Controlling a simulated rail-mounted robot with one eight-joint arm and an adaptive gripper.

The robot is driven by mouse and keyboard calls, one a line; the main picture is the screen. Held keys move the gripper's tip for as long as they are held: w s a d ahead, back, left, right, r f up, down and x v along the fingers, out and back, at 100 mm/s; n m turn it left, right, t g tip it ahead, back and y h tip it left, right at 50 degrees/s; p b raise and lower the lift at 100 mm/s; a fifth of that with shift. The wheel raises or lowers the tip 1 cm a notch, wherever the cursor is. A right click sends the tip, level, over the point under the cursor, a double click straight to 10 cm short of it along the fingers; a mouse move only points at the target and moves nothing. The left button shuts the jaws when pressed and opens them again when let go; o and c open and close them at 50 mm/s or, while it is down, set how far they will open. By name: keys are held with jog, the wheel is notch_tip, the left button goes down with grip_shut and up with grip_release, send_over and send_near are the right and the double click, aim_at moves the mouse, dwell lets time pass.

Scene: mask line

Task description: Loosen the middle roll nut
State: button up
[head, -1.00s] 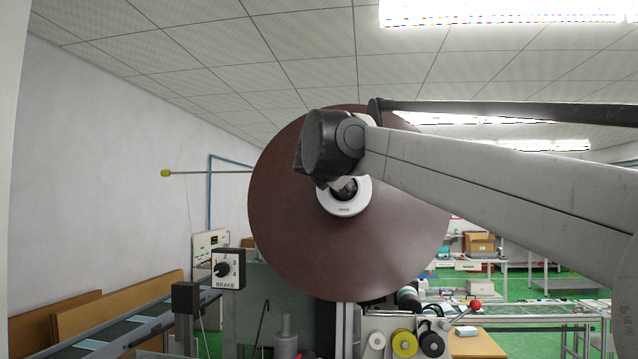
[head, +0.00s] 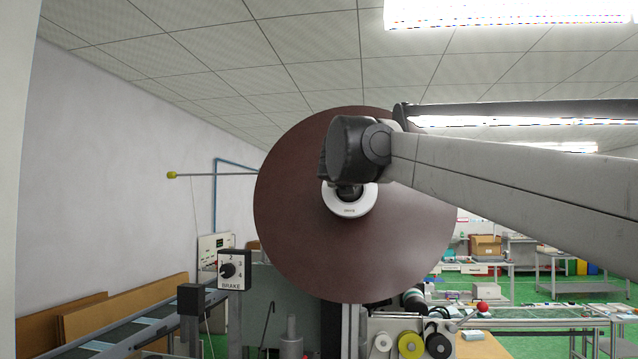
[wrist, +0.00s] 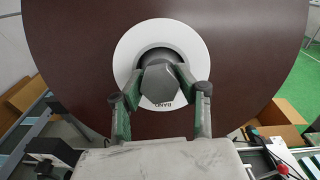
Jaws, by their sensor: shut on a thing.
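A large brown disc (head: 300,240) faces me, with a white ring (head: 358,208) at its centre; the disc (wrist: 85,60) and ring (wrist: 128,45) fill much of the wrist view. A dark grey faceted nut (wrist: 160,82) sits in the middle of the ring. My gripper (wrist: 161,75) is shut on the nut, with one finger on each side of it. In the head view my wrist covers most of the nut and the fingers.
A brake dial box (head: 231,269) stands at left, near a conveyor (head: 120,335). A rod with a yellow tip (head: 172,175) sticks out left of the disc. Small rolls (head: 410,344) sit below it. A red-knobbed lever (head: 482,307) is at lower right.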

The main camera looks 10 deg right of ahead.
jog(key=shift+n+y, duration=0.5)
jog(key=shift+n, duration=1.8)
jog(key=o, duration=1.2)
jog(key=shift+s, duration=0.1)
jog(key=v, duration=1.2)
jog(key=shift+f, duration=0.15)
